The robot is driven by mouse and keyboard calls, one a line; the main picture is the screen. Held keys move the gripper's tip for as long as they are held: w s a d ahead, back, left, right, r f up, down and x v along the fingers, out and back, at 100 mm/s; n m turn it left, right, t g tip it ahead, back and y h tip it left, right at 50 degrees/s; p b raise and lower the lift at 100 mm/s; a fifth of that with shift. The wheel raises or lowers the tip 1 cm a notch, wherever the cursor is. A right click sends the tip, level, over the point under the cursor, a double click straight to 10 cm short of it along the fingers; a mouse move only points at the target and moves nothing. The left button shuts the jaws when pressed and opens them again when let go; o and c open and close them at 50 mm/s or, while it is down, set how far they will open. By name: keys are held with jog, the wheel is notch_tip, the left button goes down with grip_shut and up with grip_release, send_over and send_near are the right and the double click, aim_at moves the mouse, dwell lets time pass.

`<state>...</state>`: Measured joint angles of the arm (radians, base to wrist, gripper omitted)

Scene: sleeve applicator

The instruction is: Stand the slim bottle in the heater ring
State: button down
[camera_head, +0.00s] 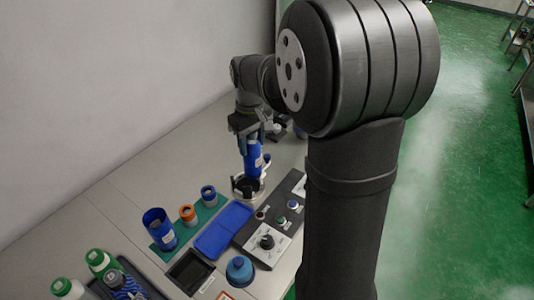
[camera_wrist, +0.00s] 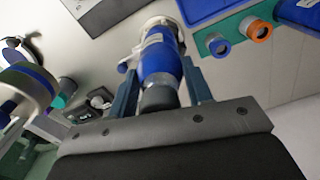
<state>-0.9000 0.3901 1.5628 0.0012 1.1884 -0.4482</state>
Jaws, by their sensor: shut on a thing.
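The slim bottle (camera_head: 254,160) is blue with a white label. It also shows in the wrist view (camera_wrist: 160,62), with its grey cap end toward me. My gripper (camera_head: 251,139) is shut on it near the cap; its two fingers stand either side of the bottle in the wrist view (camera_wrist: 160,88). The heater ring (camera_head: 246,190) is a pale stand with dark parts, directly below the bottle. In the wrist view the pale ring (camera_wrist: 157,22) shows around the bottle's far end. The bottle looks about upright. I cannot tell whether its base rests inside the ring.
A black control panel (camera_head: 245,237) with a knob lies right of a blue tray (camera_head: 215,239). A blue cup (camera_head: 158,230), an orange ring piece (camera_head: 188,214) and a blue-topped one (camera_head: 208,195) stand on a green mat. A blue jar (camera_head: 240,271) and green-capped bottles (camera_head: 96,259) are nearer.

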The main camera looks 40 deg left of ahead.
aim_at(246, 159)
jog(key=shift+w+a+f, duration=0.25)
jog(key=shift+a+f, duration=0.25)
jog(key=shift+a, duration=0.15)
jog(key=shift+w+a+f, duration=0.2)
jog(key=shift+a+f, duration=0.3)
jog(key=shift+a, duration=0.15)
jog(key=shift+w+a+f, duration=0.25)
jog(key=shift+a+f, duration=0.25)
jog(key=shift+a, duration=0.15)
jog(key=shift+f, duration=0.15)
jog(key=shift+f, duration=3.5)
jog(key=shift+c, duration=0.8)
grip_release()
jog(key=shift+r, duration=0.15)
